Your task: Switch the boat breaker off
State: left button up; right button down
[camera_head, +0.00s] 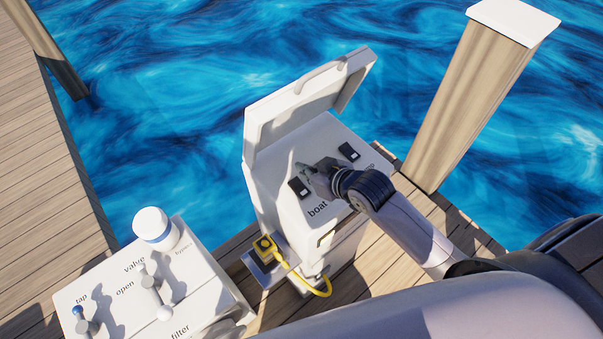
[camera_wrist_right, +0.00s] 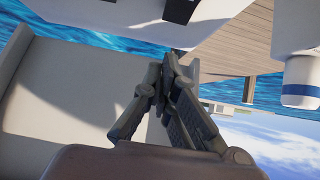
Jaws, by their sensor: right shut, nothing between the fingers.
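The boat breaker (camera_head: 300,188) is a small black rocker switch with a white part, on the sloped white panel of a pedestal (camera_head: 262,188) in the head view. The label "boat" is just below it. A second black switch (camera_head: 349,152) sits further up and right on the panel. My right gripper (camera_head: 308,171) is shut and empty, with its fingertips just beside the boat breaker's upper right; I cannot tell if they touch. In the wrist view its closed fingertips (camera_wrist_right: 168,58) point toward a dark switch (camera_wrist_right: 181,9) at the top edge. My left gripper is not in view.
The pedestal's lid (camera_head: 305,100) stands open behind the panel. A yellow plug and cable (camera_head: 268,246) hang at its left side. A white box (camera_head: 150,290) with valve levers stands at lower left. A wooden post (camera_head: 478,95) rises at right. Water lies beyond the dock.

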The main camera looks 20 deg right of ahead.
aim_at(301, 184)
jog(key=f, duration=0.1)
jog(key=w+f, duration=0.1)
jog(key=f, duration=0.1)
jog(key=shift+w+a+f+p, duration=0.3)
jog(key=shift+w+f, duration=0.1)
jog(key=shift+f, duration=0.7)
jog(key=shift+w, duration=0.1)
jog(key=shift+w+a+f+p, duration=0.1)
jog(key=shift+w+f+p, duration=0.05)
jog(key=shift+f+p, duration=0.15)
